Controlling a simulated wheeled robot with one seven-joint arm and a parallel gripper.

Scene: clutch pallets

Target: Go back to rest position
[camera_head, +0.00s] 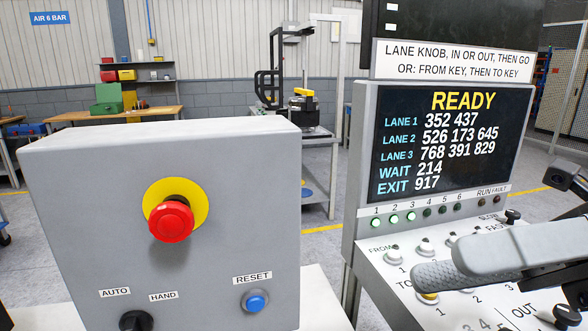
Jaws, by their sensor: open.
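My gripper (440,267) reaches in from the right edge, with its grey fingers over the sloped key panel (385,285). The fingers overlap in this view, so the gap between them is hard to see; no held object shows. The fingers hide part of the panel's keys and labels. Whether they touch the panel, I cannot tell. A yellow-topped key (428,297) shows just below the fingertips.
A display (450,140) reads READY with lane numbers. A grey box (100,200) carries a red emergency stop (171,221), blue reset button (255,301) and black selector (136,320). A black knob (562,316) is at lower right. A workbench (165,113) stands behind.

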